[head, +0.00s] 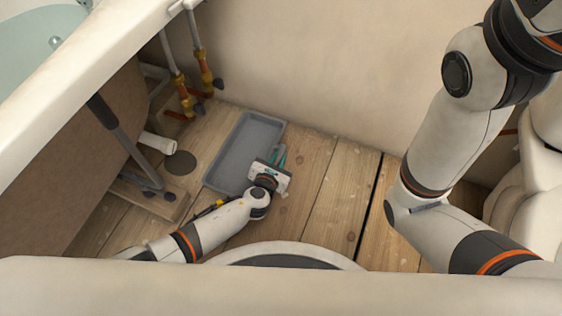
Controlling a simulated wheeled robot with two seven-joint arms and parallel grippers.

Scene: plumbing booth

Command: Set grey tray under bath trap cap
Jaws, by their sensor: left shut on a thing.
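The grey tray (222,164) is a shallow rectangle on the wooden floor, to the right of the bath's underside. My left gripper (281,154), with teal fingers, is shut on the tray's right edge; the exact contact is small and partly hidden by the gripper body. A white pipe end (158,143) sticks out from under the bath, left of the tray and apart from it. I cannot tell whether it is the bath trap cap. My right arm fills the right side, but its gripper is not in view.
A dark round disc (180,163) lies on the floor between pipe and tray. A grey bar (122,138) slants down by the brown bath panel (66,165). Bare floorboards (325,195) are right of the tray.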

